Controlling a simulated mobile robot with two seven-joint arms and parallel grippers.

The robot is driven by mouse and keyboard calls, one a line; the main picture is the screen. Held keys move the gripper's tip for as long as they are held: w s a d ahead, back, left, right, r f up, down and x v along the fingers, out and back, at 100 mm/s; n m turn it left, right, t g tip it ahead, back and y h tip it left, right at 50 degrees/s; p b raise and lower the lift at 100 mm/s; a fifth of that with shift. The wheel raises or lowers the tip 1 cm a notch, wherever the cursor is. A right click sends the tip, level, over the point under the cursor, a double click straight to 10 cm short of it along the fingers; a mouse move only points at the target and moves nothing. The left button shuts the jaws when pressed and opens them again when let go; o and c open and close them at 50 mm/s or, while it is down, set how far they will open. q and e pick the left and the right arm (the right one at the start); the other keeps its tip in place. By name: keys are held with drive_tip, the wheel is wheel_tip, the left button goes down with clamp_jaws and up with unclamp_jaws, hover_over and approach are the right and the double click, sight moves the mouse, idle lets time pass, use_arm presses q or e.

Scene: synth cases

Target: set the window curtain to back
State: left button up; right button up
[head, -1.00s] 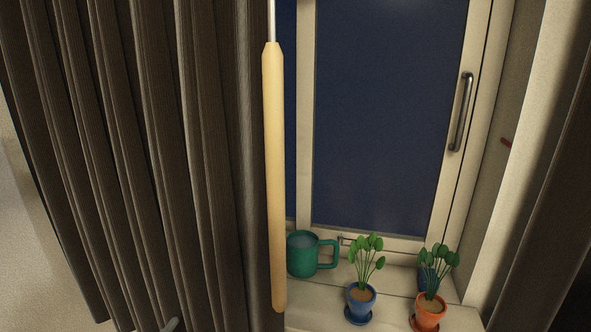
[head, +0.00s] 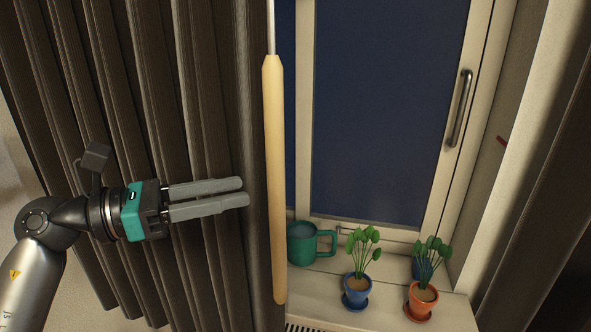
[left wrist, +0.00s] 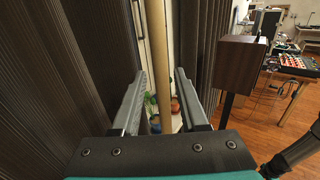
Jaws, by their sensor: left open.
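A dark brown pleated curtain (head: 170,110) hangs over the left part of the window (head: 385,120). A pale wooden pull wand (head: 274,180) on a thin white rod hangs at its right edge. My left gripper (head: 245,192) is in front of the curtain, left of the wand, with its fingers pointing right and apart. In the left wrist view the wand (left wrist: 158,60) stands ahead, between the lines of the two open fingers (left wrist: 165,85), and nothing is held. A second dark curtain (head: 555,220) hangs at the right edge. My right gripper is not in view.
On the sill (head: 390,318) stand a green mug (head: 301,243), a plant in a blue pot (head: 357,290) and one in an orange pot (head: 422,300). In the left wrist view a brown box (left wrist: 241,52) on a dark stand is at the right.

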use_arm(q)
drive_tip(key=p+x, duration=0.2)
drive_tip(key=x, duration=0.8)
drive_tip(key=shift+d+p, duration=0.25)
drive_tip(key=shift+p, duration=0.15)
drive_tip(key=shift+c, duration=0.3)
clamp_jaws()
idle(0.5)
